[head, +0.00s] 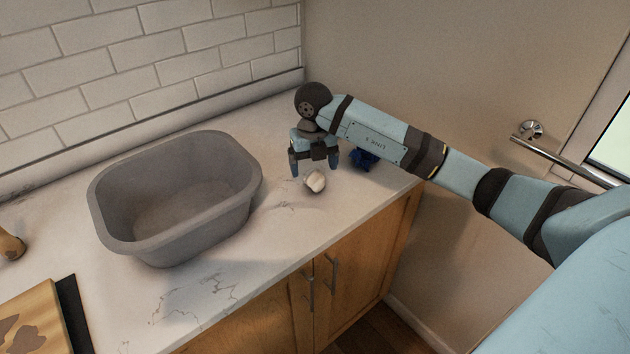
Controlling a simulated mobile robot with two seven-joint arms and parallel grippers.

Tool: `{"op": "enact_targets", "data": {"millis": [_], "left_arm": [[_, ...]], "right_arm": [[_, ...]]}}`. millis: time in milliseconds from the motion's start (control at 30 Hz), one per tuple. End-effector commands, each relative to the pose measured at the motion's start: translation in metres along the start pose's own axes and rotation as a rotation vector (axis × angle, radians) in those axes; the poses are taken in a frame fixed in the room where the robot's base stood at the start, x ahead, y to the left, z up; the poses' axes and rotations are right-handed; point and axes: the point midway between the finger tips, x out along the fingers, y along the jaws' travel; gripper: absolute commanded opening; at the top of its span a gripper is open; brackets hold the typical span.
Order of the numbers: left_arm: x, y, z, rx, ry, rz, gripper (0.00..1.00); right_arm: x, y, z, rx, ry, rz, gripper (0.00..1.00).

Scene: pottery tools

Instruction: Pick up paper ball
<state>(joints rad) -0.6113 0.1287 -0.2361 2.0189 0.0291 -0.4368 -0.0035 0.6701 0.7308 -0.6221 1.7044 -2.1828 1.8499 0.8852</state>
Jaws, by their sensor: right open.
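A small off-white paper ball (315,181) lies on the marble counter, near its front edge and to the right of the grey tub. My right gripper (314,172) points down right at the ball, with its fingers apart. One finger shows to the left of the ball and the other to its upper right. The fingers do not appear closed on it. Whether either finger touches the ball cannot be told. My left gripper is not in view.
A deep grey tub (104,215) stands on the counter (205,300) to the left and looks empty. A dark blue crumpled thing (363,159) lies behind my right forearm. A wooden board (35,318) and a brown object (10,245) are at far left. Tiled wall behind.

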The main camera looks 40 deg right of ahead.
Motion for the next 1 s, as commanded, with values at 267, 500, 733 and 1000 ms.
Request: {"op": "enact_targets", "data": {"millis": [267, 500, 733, 1000], "left_arm": [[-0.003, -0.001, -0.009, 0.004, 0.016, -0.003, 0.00], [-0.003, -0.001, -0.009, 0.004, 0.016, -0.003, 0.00], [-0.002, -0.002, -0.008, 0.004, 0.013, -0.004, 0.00], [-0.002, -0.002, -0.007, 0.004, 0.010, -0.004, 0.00]], "right_arm": [[0.039, -0.004, -0.004, 0.000, 0.004, 0.000, 0.87], [0.048, -0.004, -0.004, -0.001, 0.000, 0.000, 0.87], [0.048, -0.004, -0.004, -0.001, 0.000, 0.000, 0.48], [0.047, -0.004, -0.004, -0.001, 0.000, 0.000, 0.34]]}}
